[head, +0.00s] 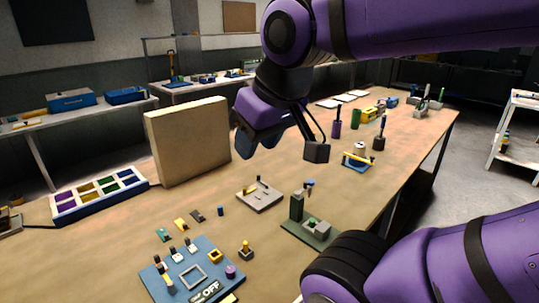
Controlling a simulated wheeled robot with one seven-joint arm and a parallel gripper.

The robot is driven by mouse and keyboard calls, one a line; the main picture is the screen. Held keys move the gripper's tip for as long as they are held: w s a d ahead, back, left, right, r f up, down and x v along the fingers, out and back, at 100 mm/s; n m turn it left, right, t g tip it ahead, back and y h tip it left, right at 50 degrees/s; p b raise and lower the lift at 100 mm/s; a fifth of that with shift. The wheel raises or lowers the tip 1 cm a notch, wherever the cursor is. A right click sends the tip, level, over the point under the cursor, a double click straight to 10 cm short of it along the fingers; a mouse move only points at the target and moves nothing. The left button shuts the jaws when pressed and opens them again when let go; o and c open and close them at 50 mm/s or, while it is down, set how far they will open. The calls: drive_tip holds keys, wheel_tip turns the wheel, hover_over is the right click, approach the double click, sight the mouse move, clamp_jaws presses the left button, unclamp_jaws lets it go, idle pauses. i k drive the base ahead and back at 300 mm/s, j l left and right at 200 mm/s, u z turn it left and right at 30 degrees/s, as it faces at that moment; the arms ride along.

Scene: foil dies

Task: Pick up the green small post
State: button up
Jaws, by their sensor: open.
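A green upright cylinder (356,117) stands on the far right part of the wooden workbench (115,222), behind a purple cylinder (336,129). A smaller green round piece (312,222) sits on the base of a green press-like stand (297,207) near the front right. I cannot tell for sure which is the green small post. My gripper (258,145) hangs above the middle of the bench, pointing down, open and apart from both. It holds nothing that I can see. Its fingertips are dark and partly hard to make out.
A grey tray (260,200) with small pegs lies below my gripper. A blue panel (210,258) with knobs and levers is at the front. A tan upright board (188,140) stands at the left, beside a sectioned box (98,196). A small blue post (221,211) stands between.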

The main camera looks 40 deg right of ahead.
sight(312, 221)
drive_tip(key=k+l, duration=0.1)
drive_tip(key=l, duration=1.05)
drive_tip(key=k+l, duration=0.15)
drive_tip(key=l, duration=0.95)
drive_tip(key=k+l, duration=0.15)
drive_tip(key=l, duration=0.4)
drive_tip(key=i+l+u, duration=0.05)
